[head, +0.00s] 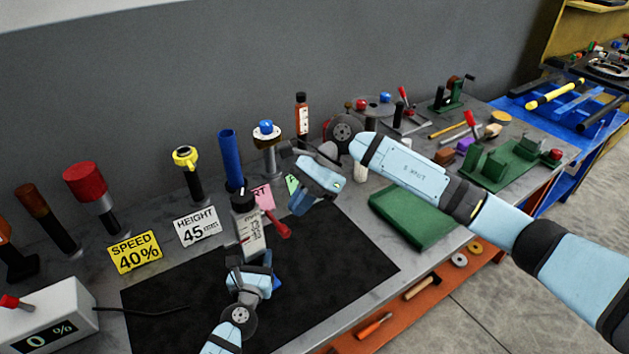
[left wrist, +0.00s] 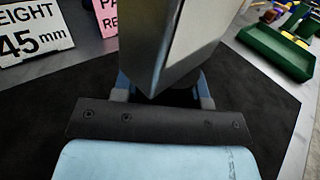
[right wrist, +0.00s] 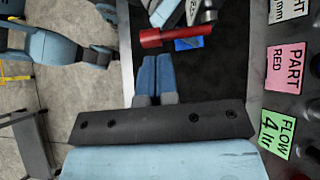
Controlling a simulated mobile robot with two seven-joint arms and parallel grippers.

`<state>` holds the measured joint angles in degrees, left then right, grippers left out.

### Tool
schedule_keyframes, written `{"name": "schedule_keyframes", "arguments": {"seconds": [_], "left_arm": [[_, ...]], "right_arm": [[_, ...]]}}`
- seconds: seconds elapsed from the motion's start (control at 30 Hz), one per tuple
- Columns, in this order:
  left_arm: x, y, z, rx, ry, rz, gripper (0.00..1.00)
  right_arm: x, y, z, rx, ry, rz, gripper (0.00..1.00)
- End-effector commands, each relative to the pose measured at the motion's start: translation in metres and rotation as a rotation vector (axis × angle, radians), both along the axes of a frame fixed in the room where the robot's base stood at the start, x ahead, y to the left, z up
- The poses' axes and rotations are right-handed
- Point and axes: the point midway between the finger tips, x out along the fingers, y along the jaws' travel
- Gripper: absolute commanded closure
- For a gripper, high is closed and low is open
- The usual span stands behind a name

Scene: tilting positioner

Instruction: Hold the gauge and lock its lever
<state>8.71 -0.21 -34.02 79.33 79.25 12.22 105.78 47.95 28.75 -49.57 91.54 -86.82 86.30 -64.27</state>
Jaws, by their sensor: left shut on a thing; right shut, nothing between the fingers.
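The gauge (head: 250,228) is a grey body with a white printed label and a dark round top, standing at the back of the black mat. Its red lever (head: 279,230) sticks out to the right, and also shows in the right wrist view (right wrist: 170,37). My left gripper (head: 251,264) is shut on the gauge's lower part; the grey body (left wrist: 160,45) fills the space between its fingers in the left wrist view. My right gripper (head: 299,207) is shut and empty, above and right of the lever. In the right wrist view its fingertips (right wrist: 155,62) point towards the lever, apart from it.
Yellow speed (head: 135,252), white height (head: 196,227) and pink part (head: 263,196) cards stand behind the mat (head: 335,262). A blue post (head: 231,158) stands behind the gauge. A green block (head: 410,218) lies right of the mat. The mat's right part is clear.

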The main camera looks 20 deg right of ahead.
Motion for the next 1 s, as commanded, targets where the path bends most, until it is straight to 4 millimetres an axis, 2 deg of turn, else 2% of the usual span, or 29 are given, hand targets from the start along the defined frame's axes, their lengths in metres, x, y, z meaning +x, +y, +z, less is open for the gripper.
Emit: {"name": "schedule_keyframes", "arguments": {"seconds": [0.1, 0.27, 1.0], "left_arm": [[0.0, 0.0, 0.0, 0.0, 0.0, -0.001, 1.0], [0.0, 0.0, 0.0, 0.0, 0.0, -0.001, 1.0], [0.0, 0.0, 0.0, 0.0, 0.0, -0.001, 1.0]], "right_arm": [[-0.005, 0.012, -0.008, 0.001, 0.0, 0.001, 1.0], [-0.008, 0.019, -0.014, 0.001, 0.001, 0.001, 1.0], [-0.01, 0.02, -0.018, 0.024, -0.054, 0.0, 1.0]]}}
